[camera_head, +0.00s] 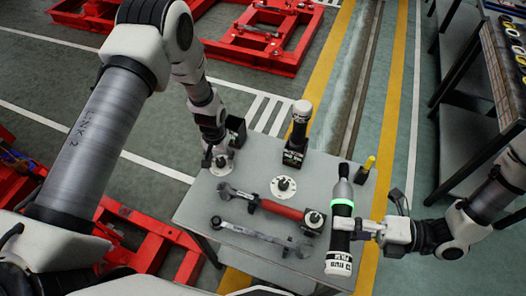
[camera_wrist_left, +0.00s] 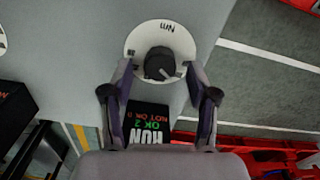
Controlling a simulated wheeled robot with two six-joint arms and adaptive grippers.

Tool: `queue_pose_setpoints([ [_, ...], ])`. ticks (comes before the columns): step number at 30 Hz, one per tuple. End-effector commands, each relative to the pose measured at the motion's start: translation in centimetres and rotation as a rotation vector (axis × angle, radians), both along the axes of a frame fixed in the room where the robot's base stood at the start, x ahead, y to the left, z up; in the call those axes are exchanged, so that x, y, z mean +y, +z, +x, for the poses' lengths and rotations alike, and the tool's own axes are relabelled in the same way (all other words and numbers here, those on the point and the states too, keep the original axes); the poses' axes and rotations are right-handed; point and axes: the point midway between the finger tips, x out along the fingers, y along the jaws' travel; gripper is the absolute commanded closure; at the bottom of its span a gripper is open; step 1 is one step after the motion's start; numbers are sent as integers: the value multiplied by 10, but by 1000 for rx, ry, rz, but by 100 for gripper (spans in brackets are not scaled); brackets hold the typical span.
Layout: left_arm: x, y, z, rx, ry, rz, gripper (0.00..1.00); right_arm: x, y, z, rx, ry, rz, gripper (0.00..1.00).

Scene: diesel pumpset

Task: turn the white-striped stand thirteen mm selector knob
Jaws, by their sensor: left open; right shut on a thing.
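A black selector knob (camera_wrist_left: 159,63) with a pale pointer sits on a round white dial plate (camera_wrist_left: 136,42) marked "Nm". My left gripper (camera_wrist_left: 158,72) is open, with one fingertip on either side of the knob; I cannot tell whether they touch it. In the head view my left gripper (camera_head: 217,158) is over this dial at the table's left end. A second knob (camera_head: 283,183) on a white plate stands mid-table. My right gripper (camera_head: 370,228) is shut on a black-and-white tool (camera_head: 342,190) with a green ring. I cannot read which knob is the thirteen mm one.
A white-topped tool stands in a black stand (camera_head: 294,156) at the table's back. A red-handled wrench (camera_head: 280,208) and a grey wrench (camera_head: 255,233) lie in front. A yellow-topped item (camera_head: 365,170) is at back right.

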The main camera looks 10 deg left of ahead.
Motion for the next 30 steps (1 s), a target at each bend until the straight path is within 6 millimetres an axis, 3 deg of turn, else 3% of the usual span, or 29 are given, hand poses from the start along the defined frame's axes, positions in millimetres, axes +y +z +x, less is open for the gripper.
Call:
queue_pose_setpoints([
  [10, 0, -10, 0, 0, 0, 0, 41, 0, 3, 0, 0, 0, 2, 100],
  [11, 0, -10, 0, 0, 0, 0, 44, 0, 3, 0, 0, 0, 2, 100],
  [15, 0, -10, 0, 0, 0, 0, 94, 0, 3, 0, 0, 0, 2, 100],
  [16, 0, -10, 0, 0, 0, 0, 100, 0, 3, 0, 0, 0, 2, 100],
  [30, 0, -11, 0, 0, -57, -1, 100, 0, -3, 0, 0, 0, 2, 100],
])
